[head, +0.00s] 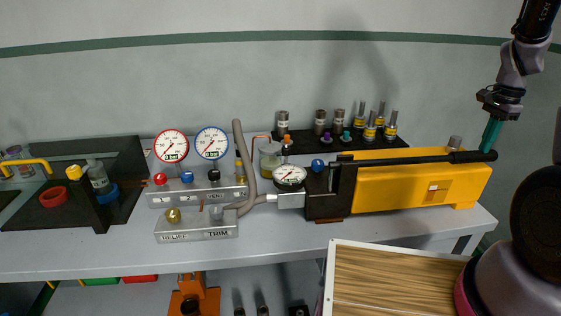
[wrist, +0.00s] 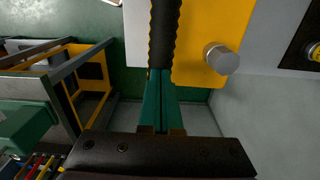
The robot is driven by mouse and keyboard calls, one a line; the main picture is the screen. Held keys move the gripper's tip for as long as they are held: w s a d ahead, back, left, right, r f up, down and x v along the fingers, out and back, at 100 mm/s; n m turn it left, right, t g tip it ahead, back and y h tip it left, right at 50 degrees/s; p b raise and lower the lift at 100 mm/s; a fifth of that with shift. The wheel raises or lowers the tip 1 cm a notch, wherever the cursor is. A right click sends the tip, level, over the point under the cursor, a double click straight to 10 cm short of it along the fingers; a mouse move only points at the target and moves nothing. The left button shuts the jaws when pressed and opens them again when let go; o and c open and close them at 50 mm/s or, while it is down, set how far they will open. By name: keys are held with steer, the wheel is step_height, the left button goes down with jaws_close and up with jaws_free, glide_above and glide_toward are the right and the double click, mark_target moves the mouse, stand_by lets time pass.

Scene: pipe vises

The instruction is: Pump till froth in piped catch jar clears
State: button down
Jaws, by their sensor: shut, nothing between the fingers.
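A yellow hand pump (head: 425,187) lies on the bench, with a long black lever (head: 410,159) along its top. My gripper (head: 488,148) points down at the lever's right end, its teal fingers closed and empty. In the wrist view the shut fingers (wrist: 161,75) meet or overlap the ribbed black grip (wrist: 164,35); I cannot tell whether they touch it. A small jar (head: 270,160) with yellowish-green contents and a copper-coloured pipe stands left of the pump, partly hidden by the hose and gauge. Its froth is too small to make out.
A pressure gauge (head: 290,176) joins the pump to a grey hose (head: 245,165). Red- and blue-rimmed gauges stand on a valve block (head: 197,193). A black rack (head: 350,141) of fittings is behind the pump. A black tray (head: 60,215) is at left. The bench front (head: 270,250) is clear.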

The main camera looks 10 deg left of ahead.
steer(key=shift+f, duration=0.1)
steer(key=shift+r, duration=0.3)
step_height(320, 180, up, 14)
steer(key=a, duration=0.2)
steer(key=shift+s+a+r, duration=0.15)
steer(key=shift+s+a, duration=0.2)
steer(key=shift+s, duration=0.1)
stand_by(0.3)
step_height(320, 180, down, 6)
steer(key=d, duration=0.1)
steer(key=shift+w+d, duration=0.2)
steer(key=shift+w, duration=0.05)
stand_by(0.5)
